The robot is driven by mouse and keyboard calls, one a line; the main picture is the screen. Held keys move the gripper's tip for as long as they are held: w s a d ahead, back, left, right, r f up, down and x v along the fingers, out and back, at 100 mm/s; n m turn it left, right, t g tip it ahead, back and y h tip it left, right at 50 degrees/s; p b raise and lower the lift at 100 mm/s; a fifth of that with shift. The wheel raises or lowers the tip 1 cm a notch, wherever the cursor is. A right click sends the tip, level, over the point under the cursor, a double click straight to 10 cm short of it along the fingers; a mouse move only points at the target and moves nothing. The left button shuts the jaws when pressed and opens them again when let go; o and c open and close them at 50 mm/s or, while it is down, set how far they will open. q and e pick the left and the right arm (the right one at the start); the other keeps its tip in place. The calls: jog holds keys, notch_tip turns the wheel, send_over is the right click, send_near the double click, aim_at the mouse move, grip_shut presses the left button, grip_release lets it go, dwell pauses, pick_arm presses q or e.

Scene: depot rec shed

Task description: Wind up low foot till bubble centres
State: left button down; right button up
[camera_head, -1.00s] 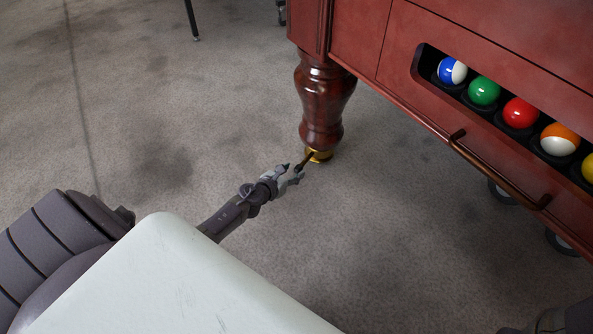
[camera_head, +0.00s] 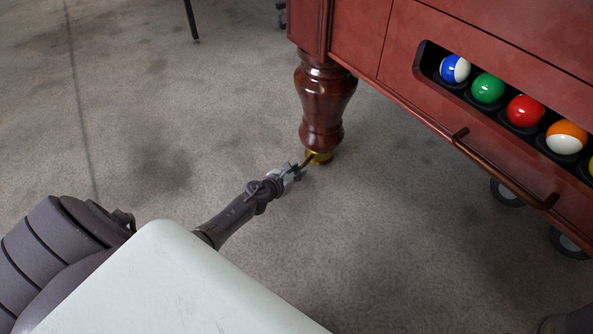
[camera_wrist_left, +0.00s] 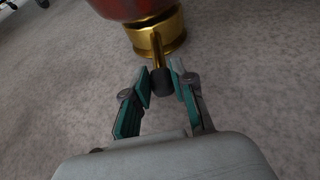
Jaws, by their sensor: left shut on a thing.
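The table's turned red-wood leg (camera_head: 323,100) stands on a brass foot (camera_head: 321,158) on the carpet. In the left wrist view the foot (camera_wrist_left: 172,38) has a brass rod (camera_wrist_left: 157,48) sticking out towards me, ending in a dark grip (camera_wrist_left: 161,82). My left gripper (camera_head: 299,169) is at this rod, low beside the foot. In the left wrist view its two fingers (camera_wrist_left: 160,79) are shut on the dark grip from both sides. The bubble is not in view. My right gripper is not in view.
The red table body (camera_head: 400,60) overhangs at the right, with a slot of coloured balls (camera_head: 488,88) and a bronze rail (camera_head: 500,172). Wheels (camera_head: 508,192) show beneath it. A pale flat surface (camera_head: 170,290) fills the lower left. Carpet around the foot is clear.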

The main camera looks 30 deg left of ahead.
pick_arm(q)
jog(key=shift+d+r+n+y+p, duration=0.15)
jog(key=shift+d+n+y+p, duration=0.25)
jog(key=shift+d+y+p, duration=0.15)
jog(key=shift+d, duration=0.2)
jog(key=c, duration=1)
grip_release()
jog(key=shift+o, duration=0.2)
